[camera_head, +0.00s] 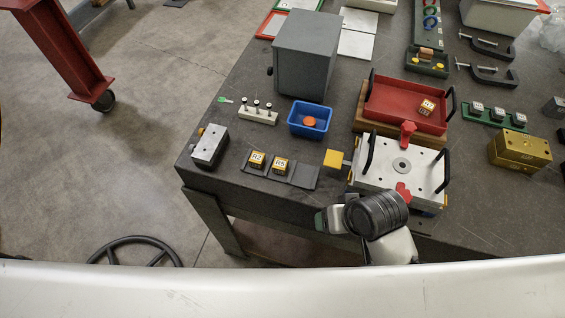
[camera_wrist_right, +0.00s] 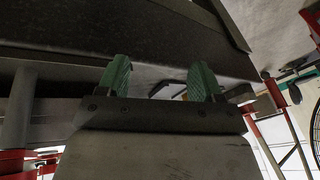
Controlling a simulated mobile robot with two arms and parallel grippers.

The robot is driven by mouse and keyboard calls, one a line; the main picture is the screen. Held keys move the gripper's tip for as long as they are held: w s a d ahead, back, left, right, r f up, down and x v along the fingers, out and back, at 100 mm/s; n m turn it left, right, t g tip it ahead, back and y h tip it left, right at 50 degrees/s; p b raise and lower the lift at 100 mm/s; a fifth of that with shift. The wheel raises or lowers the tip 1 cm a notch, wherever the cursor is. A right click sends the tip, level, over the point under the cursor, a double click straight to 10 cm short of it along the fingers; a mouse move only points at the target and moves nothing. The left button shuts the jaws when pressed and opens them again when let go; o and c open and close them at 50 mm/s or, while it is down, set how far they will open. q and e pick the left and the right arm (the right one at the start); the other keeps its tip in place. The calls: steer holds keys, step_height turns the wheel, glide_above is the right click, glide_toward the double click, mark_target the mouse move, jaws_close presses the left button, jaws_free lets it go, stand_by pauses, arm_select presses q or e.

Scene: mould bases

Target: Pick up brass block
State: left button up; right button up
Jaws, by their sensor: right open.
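A large gold, brass-coloured block (camera_head: 519,152) stands at the right of the dark table, with dark marking on its front face. Smaller brass-coloured cubes with white labels also show: two (camera_head: 257,160) (camera_head: 280,166) on a dark pad near the front edge, and one (camera_head: 427,107) in the red tray. My right gripper (camera_head: 326,220) is at the table's front edge, in front of the white plate and well left of the large block. The right wrist view shows its green fingers (camera_wrist_right: 160,80) apart with nothing held between them. My left gripper is not in view.
The table (camera_head: 222,183) is crowded. Near my right arm is a white plate (camera_head: 376,166) with black handles; behind it is a red tray (camera_head: 378,120). A blue bin (camera_head: 322,108) and grey box (camera_head: 304,62) stand farther left. Black clamps (camera_head: 487,75) lie at the back right.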

steer(key=w+a+r+m+g+y, duration=0.15)
steer(key=w+a+r, duration=0.35)
steer(key=w+a, duration=0.55)
steer(key=m+g+h, duration=0.2)
steer(key=m+h, duration=0.1)
steer(key=h, duration=0.1)
glide_toward(280, 163)
step_height(280, 163, down, 4)
steer(key=shift+s+a+r+t+p, duration=0.15)
steer(key=shift+t+p, duration=0.1)
steer(key=shift+p, duration=0.3)
steer(key=shift+f+p, duration=0.35)
steer(key=shift+f, duration=0.25)
step_height(280, 163, down, 4)
steer(key=shift+s+f+p, duration=0.1)
steer(key=shift+f+p, duration=0.1)
steer(key=shift+p, duration=0.35)
steer(key=shift+c, duration=0.3)
steer(key=shift+r, duration=0.1)
steer(key=c, duration=1.1)
